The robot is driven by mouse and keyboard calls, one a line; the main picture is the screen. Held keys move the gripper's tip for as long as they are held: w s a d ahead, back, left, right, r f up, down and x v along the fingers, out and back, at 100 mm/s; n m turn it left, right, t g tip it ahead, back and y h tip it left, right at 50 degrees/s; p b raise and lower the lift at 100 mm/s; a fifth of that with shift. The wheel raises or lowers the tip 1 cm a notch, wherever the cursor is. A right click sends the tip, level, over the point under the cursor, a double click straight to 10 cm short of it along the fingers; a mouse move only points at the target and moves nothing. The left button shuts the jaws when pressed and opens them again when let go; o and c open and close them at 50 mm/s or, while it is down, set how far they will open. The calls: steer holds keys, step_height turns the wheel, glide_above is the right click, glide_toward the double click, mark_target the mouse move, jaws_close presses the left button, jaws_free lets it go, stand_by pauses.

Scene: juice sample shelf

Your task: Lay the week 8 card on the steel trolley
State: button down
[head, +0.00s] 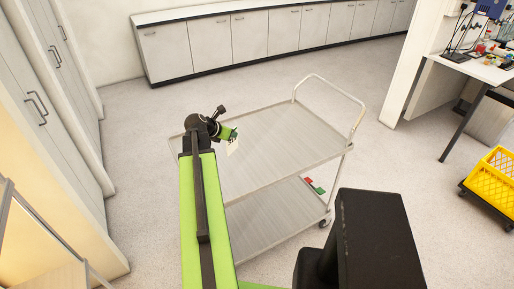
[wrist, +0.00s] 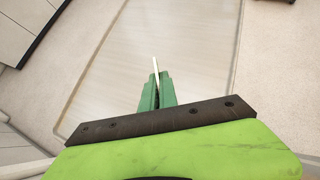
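The steel trolley (head: 285,140) stands ahead of me, with a bare top shelf and a lower shelf. My gripper (head: 233,136) is over the left part of the top shelf. Its green fingers are shut on a small white card (head: 234,147), which hangs down from them in the head view. In the wrist view, the card (wrist: 156,68) shows edge-on as a thin pale strip between the fingers (wrist: 155,92), above the pale trolley top (wrist: 115,65). I cannot read its print, or tell the gap between it and the shelf.
A yellow crate (head: 493,178) on a wheeled base stands at the right. Low cabinets (head: 250,38) line the back wall. The trolley's top is clear.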

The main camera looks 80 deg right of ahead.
steer(key=s+a+f+m+g+b, duration=0.1)
steer(key=s+a+f, duration=0.1)
steer(key=s+a, duration=0.4)
steer(key=w+f+b, duration=0.3)
steer(key=f+b, duration=0.1)
steer(key=w+d+f+b, duration=0.1)
steer(key=w+f+b, duration=0.2)
steer(key=w, duration=0.1)
steer(key=w+d+f+b, duration=0.1)
steer(key=w+f+b, duration=0.3)
steer(key=shift+w+d+f+b, duration=0.1)
steer(key=shift+d+f+b, duration=0.05)
steer(key=shift+f+b, duration=0.15)
steer(key=c, duration=1.6)
jaws_free()
steer(key=shift+r, duration=0.1)
steer(key=shift+c, duration=0.2)
